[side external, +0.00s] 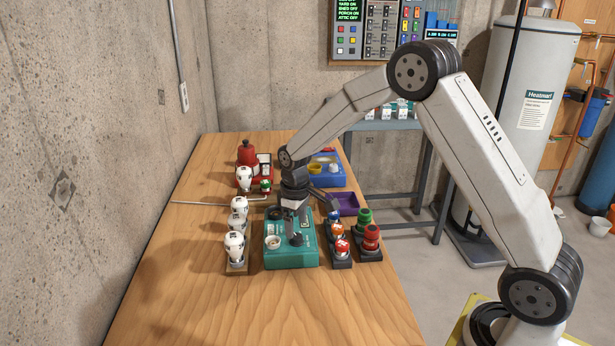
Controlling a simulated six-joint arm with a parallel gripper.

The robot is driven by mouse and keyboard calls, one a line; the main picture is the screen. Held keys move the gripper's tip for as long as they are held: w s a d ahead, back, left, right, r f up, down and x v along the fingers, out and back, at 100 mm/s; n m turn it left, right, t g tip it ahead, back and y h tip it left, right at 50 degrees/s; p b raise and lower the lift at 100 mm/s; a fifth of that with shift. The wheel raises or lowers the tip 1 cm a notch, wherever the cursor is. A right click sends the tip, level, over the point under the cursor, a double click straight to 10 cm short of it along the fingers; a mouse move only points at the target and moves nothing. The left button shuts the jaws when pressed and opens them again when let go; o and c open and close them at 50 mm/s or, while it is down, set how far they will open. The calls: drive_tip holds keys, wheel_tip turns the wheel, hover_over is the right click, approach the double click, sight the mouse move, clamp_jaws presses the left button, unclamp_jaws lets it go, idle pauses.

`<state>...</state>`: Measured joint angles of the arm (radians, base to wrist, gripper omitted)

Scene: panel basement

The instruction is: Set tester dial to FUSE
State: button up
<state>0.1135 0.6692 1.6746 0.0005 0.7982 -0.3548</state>
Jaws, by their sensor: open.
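The teal tester (291,258) sits on the wooden bench in the side external view. A pale round socket or dish (273,242) shows on its top left. A dark round part shows at its far left, and small dark parts stand on its right half. My gripper (294,228) hangs over the right half of the tester, pointing down, with its fingers low and close to the top. It is open. Its fingers and wrist hide part of the top, so I cannot pick out the dial, its setting or the FUSE mark. I cannot tell whether the fingers touch anything.
White bulbs (235,245) stand in holders left of the tester. Racks with orange-red (342,247) and green and red parts (370,238) stand to its right. A purple tray (344,204), a blue box (326,177) and a red item (247,153) are behind. The near bench is clear.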

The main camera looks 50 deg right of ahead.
sight(297, 236)
drive_tip(key=shift+f, duration=1.8)
clamp_jaws()
drive_tip(key=shift+m, duration=0.4)
drive_tip(key=m, duration=0.8)
